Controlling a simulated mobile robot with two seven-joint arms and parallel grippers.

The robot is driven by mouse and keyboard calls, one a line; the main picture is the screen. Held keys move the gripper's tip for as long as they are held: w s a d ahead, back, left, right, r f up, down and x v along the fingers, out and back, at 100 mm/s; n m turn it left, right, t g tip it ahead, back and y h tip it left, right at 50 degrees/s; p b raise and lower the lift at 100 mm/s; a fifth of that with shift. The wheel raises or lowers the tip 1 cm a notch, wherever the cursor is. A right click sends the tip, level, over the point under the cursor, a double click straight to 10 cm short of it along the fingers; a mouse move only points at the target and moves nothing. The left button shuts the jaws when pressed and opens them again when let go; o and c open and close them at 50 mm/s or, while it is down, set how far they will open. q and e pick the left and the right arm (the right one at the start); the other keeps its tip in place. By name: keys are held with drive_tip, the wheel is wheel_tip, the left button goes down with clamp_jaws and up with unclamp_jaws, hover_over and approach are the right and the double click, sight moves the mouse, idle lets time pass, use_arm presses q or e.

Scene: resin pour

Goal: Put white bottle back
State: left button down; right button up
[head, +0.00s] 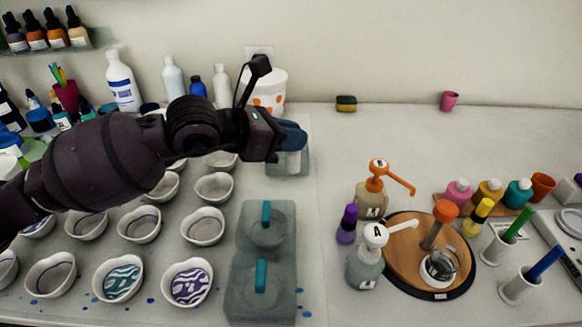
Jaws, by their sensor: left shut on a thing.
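My left gripper (276,134) reaches in from the left over the bowls and is shut on a blue-topped, whitish thing (292,134). That thing is above or at the far grey mould, and the gripper hides much of it; I cannot tell whether it is a bottle. White bottles stand at the back by the wall: a large one with a blue label (122,82), a plain one (173,78) and a smaller one (221,88). My right gripper is out of view.
Several heart-shaped bowls (203,227) fill the left table. Two grey moulds with teal handles (260,285) lie right of them. Pump bottles A (366,268) and B (372,200) stand by a round wooden board (410,250). A spotted white container (270,92) stands behind the gripper. The back-right table is mostly clear.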

sight(287, 167)
use_arm(q)
wheel_tip(287, 167, down, 2)
drive_tip(key=shift+f, duration=0.25)
drive_tip(key=shift+f+b, duration=0.65)
drive_tip(key=shift+f, duration=1.65)
drive_tip(key=shift+r, duration=0.1)
drive_tip(key=shift+f, duration=0.25)
drive_tip(key=c, duration=1.1)
unclamp_jaws()
drive_tip(key=shift+r, duration=0.2)
